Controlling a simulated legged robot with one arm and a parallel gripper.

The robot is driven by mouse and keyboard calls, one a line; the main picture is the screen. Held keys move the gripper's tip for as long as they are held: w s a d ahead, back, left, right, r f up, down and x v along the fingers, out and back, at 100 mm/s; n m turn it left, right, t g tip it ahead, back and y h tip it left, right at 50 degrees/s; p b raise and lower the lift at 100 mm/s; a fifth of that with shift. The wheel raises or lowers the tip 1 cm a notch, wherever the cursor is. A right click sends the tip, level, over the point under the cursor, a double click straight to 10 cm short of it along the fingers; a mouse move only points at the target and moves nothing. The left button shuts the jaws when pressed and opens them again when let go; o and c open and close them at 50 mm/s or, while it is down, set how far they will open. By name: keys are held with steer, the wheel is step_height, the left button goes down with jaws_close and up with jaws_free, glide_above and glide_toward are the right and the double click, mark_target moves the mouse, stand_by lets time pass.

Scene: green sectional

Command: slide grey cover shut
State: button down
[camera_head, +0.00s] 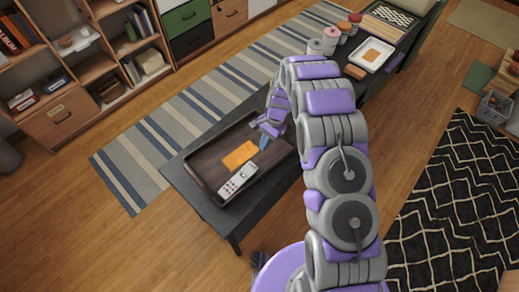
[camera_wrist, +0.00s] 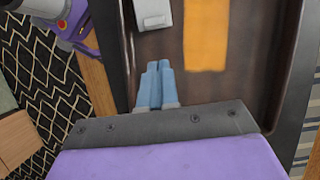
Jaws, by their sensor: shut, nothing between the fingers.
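A light grey remote-like device (camera_head: 239,181) with dark markings lies in the dark brown tray (camera_head: 205,171), towards its front right part. Its near end (camera_wrist: 153,14) shows at the top of the wrist view, cut off by the frame edge. I cannot make out a separate grey cover on it. My gripper (camera_head: 266,138) is over the tray's right part, apart from the device. In the wrist view my gripper (camera_wrist: 154,68) has its two blue fingers together and empty, a short way below the device's end.
A flat orange piece (camera_head: 240,155) lies in the tray beside the device. The tray sits on a long dark table (camera_head: 215,211). Canisters (camera_head: 331,36) and a white tray (camera_head: 371,55) stand farther along it. Shelves (camera_head: 95,68) line the back left.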

mark_target(249, 169)
steer(key=v, duration=0.6)
steer(key=x, duration=0.3)
steer(key=w+x, duration=0.1)
steer(key=x, duration=0.5)
steer(key=shift+d+f+p, duration=0.35)
steer(key=shift+f, duration=0.2)
steer(key=shift+s+a+f, duration=0.15)
steer(key=shift+s+a, duration=0.75)
steer(key=shift+s, duration=0.2)
steer(key=shift+s+a+b, duration=0.3)
steer(key=shift+s+a, duration=0.05)
steer(key=shift+s, duration=0.15)
